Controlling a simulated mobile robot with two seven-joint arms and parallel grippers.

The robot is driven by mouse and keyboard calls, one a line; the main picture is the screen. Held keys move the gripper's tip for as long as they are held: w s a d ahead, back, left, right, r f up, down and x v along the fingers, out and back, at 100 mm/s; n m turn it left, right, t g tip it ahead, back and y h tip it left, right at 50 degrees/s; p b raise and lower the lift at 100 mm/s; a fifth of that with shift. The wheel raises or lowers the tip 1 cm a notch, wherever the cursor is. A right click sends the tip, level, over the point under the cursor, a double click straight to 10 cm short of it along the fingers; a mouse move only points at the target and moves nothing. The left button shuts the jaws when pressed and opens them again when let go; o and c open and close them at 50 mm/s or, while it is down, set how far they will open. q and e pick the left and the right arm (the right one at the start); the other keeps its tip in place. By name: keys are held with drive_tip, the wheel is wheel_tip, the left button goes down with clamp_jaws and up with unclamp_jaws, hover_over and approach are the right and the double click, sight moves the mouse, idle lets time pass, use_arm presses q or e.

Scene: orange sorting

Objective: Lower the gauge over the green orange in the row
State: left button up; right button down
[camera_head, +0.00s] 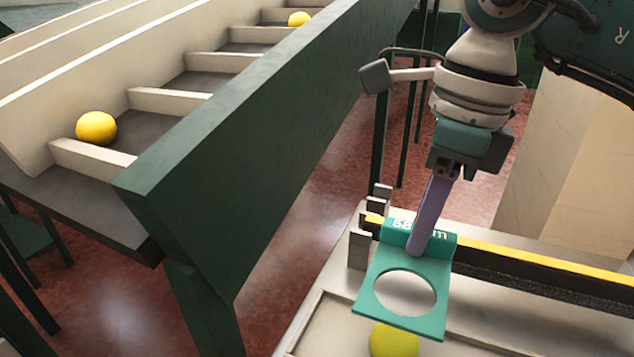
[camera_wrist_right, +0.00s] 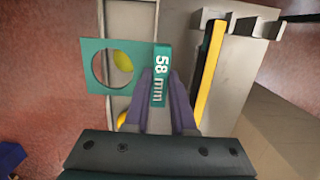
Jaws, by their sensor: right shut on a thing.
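My right gripper (camera_head: 420,245) is shut on the teal gauge (camera_head: 443,275), a plate with a round hole and an upright tab. In the wrist view the tab of the gauge (camera_wrist_right: 161,76) reads "58 mm" between the purple fingers (camera_wrist_right: 160,90). The green orange (camera_head: 394,341), yellow-green, lies in the tray at the bottom of the head view, below the near edge of the plate. In the wrist view the orange (camera_wrist_right: 123,61) shows partly through the right side of the hole. The gauge is apart from it, by a height I cannot judge. My left gripper is not in view.
A black bar with a yellow top (camera_head: 545,262) and a rack with upright slots (camera_head: 358,248) stand beside the gauge. The pale tray (camera_head: 318,318) continues below the picture. A stepped conveyor with a green side wall (camera_head: 240,150) carries yellow oranges (camera_head: 96,128) at left.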

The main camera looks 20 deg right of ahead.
sight(416, 267)
drive_tip(key=shift+s+d+f+b, duration=0.1)
drive_tip(key=shift+d+f+b, duration=0.05)
drive_tip(key=shift+f+b, duration=0.6)
wheel_tip(416, 267, down, 4)
drive_tip(key=shift+r+b, duration=0.15)
drive_tip(key=shift+b, duration=1.1)
drive_tip(key=shift+f+b, duration=0.55)
drive_tip(key=shift+f, duration=0.05)
drive_tip(key=shift+f+b, duration=0.7)
drive_tip(key=shift+f, duration=0.1)
drive_tip(key=shift+f+b, duration=0.85)
drive_tip(key=shift+f, duration=0.1)
drive_tip(key=shift+r, duration=0.1)
